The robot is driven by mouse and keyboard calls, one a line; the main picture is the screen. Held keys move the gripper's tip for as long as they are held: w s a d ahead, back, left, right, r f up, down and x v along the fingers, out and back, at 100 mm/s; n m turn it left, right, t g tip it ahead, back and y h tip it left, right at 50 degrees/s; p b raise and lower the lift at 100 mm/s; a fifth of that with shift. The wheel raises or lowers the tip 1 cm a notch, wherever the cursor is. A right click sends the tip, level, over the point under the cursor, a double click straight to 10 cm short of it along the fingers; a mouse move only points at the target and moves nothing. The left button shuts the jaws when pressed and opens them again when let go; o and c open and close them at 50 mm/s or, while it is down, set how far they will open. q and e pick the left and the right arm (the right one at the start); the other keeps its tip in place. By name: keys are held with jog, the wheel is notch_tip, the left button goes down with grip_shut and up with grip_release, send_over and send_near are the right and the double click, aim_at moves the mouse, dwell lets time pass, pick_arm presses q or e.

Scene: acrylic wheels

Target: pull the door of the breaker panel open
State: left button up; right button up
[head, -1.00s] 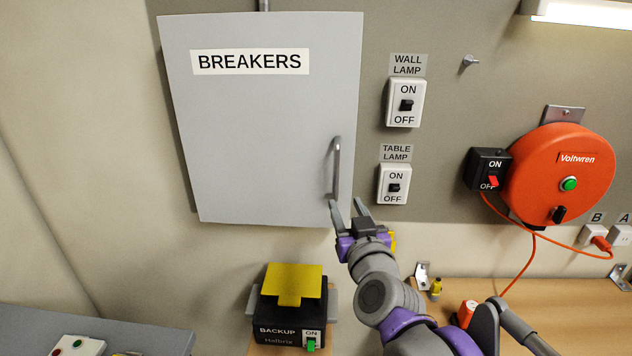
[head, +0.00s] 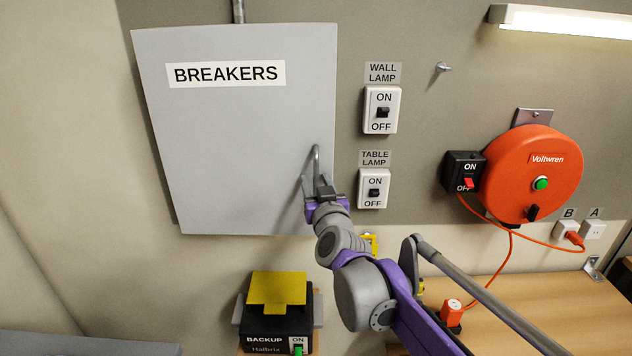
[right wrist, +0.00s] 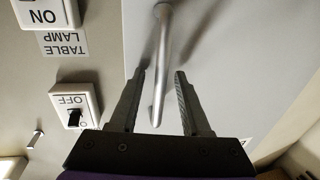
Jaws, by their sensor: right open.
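The grey breaker panel door (head: 235,140), labelled BREAKERS, is shut flat on the wall. Its metal bar handle (head: 316,162) stands upright near the door's right edge. My right gripper (head: 317,182) is at the lower part of the handle. In the right wrist view the handle (right wrist: 161,60) runs between the two open fingers of the right gripper (right wrist: 158,82), with a gap on each side. In the head view the gripper hides the handle's lower end. My left gripper is not in view.
Right of the door are the wall lamp switch (head: 382,110) and table lamp switch (head: 374,188). An orange cable reel (head: 520,190) hangs further right. A black backup box (head: 265,325) with a yellow top (head: 277,291) stands below. A wooden bench (head: 490,290) spans the lower right.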

jog(key=shift+c, duration=0.3)
grip_shut()
dwell(1.2)
